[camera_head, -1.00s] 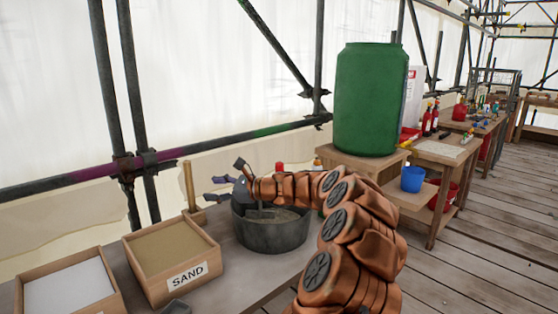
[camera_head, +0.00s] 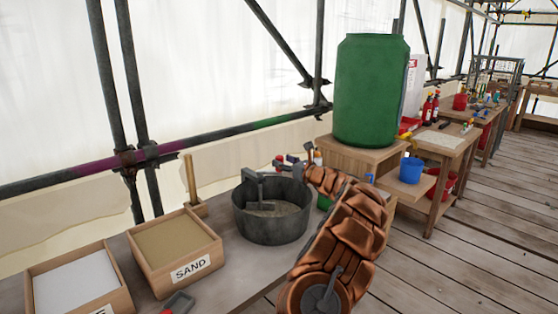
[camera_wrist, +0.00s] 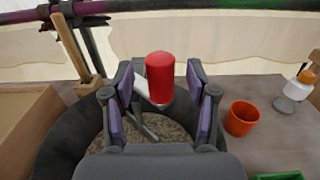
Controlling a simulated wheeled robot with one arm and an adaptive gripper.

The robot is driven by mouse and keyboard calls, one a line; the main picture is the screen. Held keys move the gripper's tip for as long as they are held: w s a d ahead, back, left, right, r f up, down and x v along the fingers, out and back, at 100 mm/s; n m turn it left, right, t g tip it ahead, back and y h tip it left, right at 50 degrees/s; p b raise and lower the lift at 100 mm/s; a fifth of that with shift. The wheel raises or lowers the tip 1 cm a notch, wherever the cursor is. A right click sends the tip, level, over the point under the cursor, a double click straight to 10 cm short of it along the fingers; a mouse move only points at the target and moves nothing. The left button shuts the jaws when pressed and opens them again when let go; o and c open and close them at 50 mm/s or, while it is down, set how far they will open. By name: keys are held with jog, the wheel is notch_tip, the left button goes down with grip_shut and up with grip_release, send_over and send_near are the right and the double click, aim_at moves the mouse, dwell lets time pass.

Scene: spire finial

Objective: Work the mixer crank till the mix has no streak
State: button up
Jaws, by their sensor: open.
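The mixer tub (camera_head: 270,225) is a round dark grey pot on the bench, holding a grey-brown mix (camera_head: 287,208). A grey crank frame (camera_head: 250,185) stands in it. In the wrist view, a red upright grip (camera_wrist: 160,78) shows between the spread fingers, with a pale bar beside it. I cannot tell whether a finger touches it. My gripper (camera_head: 295,161) is open at the far right side of the tub; it also shows in the wrist view (camera_wrist: 160,100). The mix (camera_wrist: 165,132) looks grainy there, partly hidden by my gripper; streaks are too small to tell.
A sand box (camera_head: 150,272) and a box of white powder (camera_head: 40,297) stand left of the tub. A wooden-handled tool (camera_head: 190,182) stands behind. An orange cup (camera_wrist: 241,118) and a white bottle (camera_wrist: 288,90) are to the right. A green barrel (camera_head: 370,95) stands beyond.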

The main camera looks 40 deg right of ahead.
jog(key=shift+w+d, duration=0.1)
jog(key=shift+w, duration=1.25)
grip_shut()
